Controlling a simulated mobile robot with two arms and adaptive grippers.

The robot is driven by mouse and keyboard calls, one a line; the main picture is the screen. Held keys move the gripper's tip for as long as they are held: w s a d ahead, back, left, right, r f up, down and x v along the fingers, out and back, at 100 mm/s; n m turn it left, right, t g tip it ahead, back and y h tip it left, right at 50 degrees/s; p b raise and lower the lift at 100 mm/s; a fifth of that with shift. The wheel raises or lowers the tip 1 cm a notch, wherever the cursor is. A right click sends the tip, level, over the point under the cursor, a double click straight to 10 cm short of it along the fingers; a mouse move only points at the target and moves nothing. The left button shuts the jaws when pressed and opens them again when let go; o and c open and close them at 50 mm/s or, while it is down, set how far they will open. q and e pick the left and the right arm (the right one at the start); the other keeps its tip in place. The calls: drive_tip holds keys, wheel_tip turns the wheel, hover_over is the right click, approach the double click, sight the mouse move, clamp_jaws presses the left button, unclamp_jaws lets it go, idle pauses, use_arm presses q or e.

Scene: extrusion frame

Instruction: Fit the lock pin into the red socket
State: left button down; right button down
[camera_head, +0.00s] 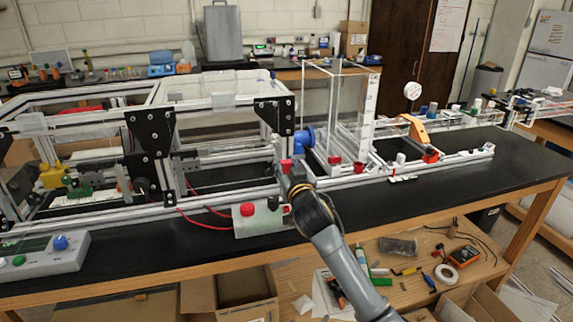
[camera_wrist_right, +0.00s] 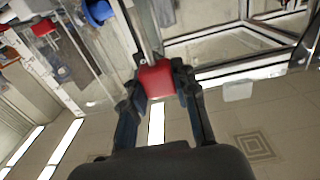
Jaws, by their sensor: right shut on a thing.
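My right gripper (camera_head: 288,168) is at the front rail of the aluminium frame, with its arm coming up from the lower right. In the right wrist view its two dark fingers (camera_wrist_right: 158,85) are shut on a red block (camera_wrist_right: 155,78). A metal rod runs from that block to the top of the picture; I take the two for the lock pin, but cannot tell for sure. A red cup-like part (camera_head: 333,160) and another red part (camera_head: 358,167) sit to the right of the gripper. I cannot tell which red part is the socket. My left gripper is not in view.
The aluminium frame (camera_head: 225,193) fills the black bench. A blue cylinder (camera_head: 304,139) is just beyond the gripper, and a clear panel (camera_head: 316,95) stands behind it. A control box with a red button (camera_head: 247,209) is close at left.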

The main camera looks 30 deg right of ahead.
drive_tip(key=shift+f+b, duration=2.05)
drive_tip(key=shift+f, duration=0.85)
drive_tip(key=shift+p, duration=0.5)
drive_tip(key=shift+f+b, duration=0.9)
drive_tip(key=shift+f, duration=0.35)
drive_tip(key=c, duration=1)
unclamp_jaws()
drive_tip(key=shift+o, duration=0.2)
drive_tip(key=shift+s, duration=0.1)
